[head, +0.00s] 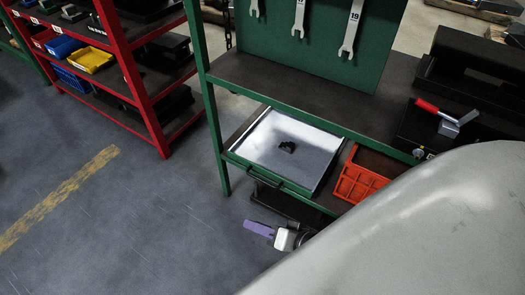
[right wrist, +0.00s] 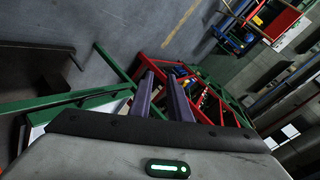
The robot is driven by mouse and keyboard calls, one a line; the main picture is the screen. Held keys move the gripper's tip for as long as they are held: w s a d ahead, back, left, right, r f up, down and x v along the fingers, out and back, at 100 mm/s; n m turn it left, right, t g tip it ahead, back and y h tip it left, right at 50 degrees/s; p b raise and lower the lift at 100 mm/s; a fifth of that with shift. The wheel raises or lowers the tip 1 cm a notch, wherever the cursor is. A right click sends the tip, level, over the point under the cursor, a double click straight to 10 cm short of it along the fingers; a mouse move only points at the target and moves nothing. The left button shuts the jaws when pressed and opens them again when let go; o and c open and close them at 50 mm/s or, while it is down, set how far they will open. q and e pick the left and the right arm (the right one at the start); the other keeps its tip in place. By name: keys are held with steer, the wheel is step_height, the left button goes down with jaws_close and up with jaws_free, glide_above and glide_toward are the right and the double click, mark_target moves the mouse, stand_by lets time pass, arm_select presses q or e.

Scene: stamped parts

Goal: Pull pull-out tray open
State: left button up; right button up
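The pull-out tray (head: 310,148) is a pale, shallow tray with a green front, on the level under the workbench top. Its green front lies about in line with the bench's front edge. A dark bar handle (head: 265,180) is on that front. A small dark part sits in the tray. My right gripper (head: 258,228) is below and in front of the handle, apart from it. In the right wrist view its two purple-grey fingers (right wrist: 163,78) stand apart with nothing between them. My left gripper is not in view.
An orange divided bin (head: 357,184) stands right of the tray. A green bench post (head: 214,130) rises at the tray's left. A red rack (head: 140,90) with bins stands at the upper left. My pale arm covers the lower right. Open floor (head: 130,215) lies to the left.

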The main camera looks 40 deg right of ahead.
steer(key=w+d+f+m+t+b, duration=0.2)
steer(key=w+d+f+m+b, duration=0.5)
steer(key=f+b, duration=0.3)
steer(key=m+t+h+b, duration=0.2)
steer(key=m+h+b, duration=0.1)
steer(key=m+b, duration=0.55)
glide_toward(263, 182)
steer(key=x, duration=0.2)
steer(key=b+x, duration=0.2)
steer(key=x, duration=0.7)
steer(key=shift+w+f+b, duration=0.1)
steer(key=shift+w+b, duration=0.1)
steer(key=shift+b, duration=0.1)
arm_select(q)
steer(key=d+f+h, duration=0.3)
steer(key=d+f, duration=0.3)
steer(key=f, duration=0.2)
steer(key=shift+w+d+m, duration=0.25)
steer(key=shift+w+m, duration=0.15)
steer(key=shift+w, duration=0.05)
arm_select(e)
steer(key=shift+c, duration=0.3)
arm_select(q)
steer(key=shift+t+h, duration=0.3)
arm_select(e)
jaws_close()
